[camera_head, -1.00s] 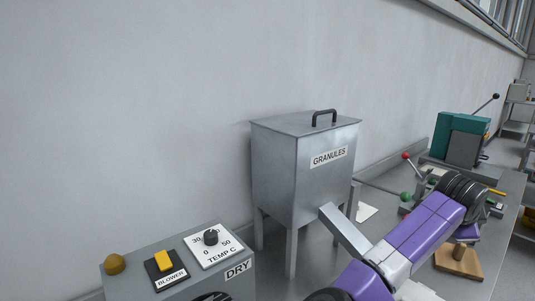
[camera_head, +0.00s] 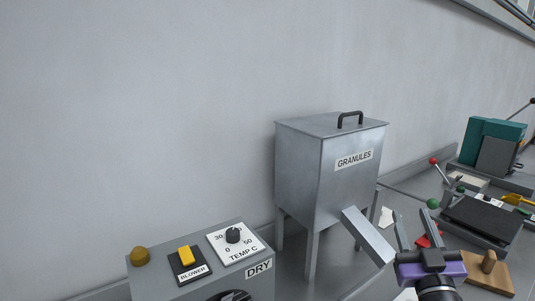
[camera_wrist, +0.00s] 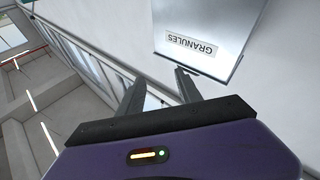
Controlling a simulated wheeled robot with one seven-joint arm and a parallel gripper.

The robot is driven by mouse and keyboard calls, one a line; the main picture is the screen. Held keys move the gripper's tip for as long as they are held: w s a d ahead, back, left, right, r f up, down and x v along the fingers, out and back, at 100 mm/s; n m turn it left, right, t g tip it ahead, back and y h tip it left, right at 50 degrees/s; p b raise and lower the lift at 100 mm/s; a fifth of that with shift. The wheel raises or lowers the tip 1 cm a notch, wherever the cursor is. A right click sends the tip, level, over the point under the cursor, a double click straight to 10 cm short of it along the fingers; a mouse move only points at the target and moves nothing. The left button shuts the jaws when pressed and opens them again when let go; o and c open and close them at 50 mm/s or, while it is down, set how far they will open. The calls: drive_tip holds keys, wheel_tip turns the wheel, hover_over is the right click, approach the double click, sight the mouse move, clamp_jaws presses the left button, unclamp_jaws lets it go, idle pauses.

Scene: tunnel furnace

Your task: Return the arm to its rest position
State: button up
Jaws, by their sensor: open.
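My gripper (camera_head: 423,232) is at the lower right in the head view, its two grey fingers pointing up and spread apart with nothing between them. It is in front of and to the right of the granules hopper's (camera_head: 345,190) chute. In the wrist view my gripper (camera_wrist: 157,80) shows the same open, empty fingers. The hopper's labelled front (camera_wrist: 200,30) appears upside down beyond the fingers there. Most of my arm is out of the head view, below its lower edge.
A dryer box (camera_head: 200,262) with a yellow blower switch and a temperature dial stands at lower left. Right of my gripper are a wooden block with a peg (camera_head: 487,272), a dark flat plate (camera_head: 483,220) and a teal machine (camera_head: 492,145). The wall behind is bare.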

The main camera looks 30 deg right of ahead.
drive_tip(key=s+a+f+n+t+y, duration=0.1)
drive_tip(key=s+a+f+n+y, duration=0.3)
drive_tip(key=a, duration=0.6)
drive_tip(key=s+a+f+n+t+y, duration=0.1)
drive_tip(key=s+a+f+n+y, duration=0.1)
drive_tip(key=s+a+f+y, duration=0.65)
drive_tip(key=s+a+f+m+g, duration=0.1)
drive_tip(key=s+a+f+g, duration=0.4)
drive_tip(key=s+a, duration=0.7)
drive_tip(key=shift+s+a+f, duration=0.15)
drive_tip(key=shift+s+f, duration=0.3)
drive_tip(key=shift+f, duration=0.5)
drive_tip(key=shift+y, duration=0.25)
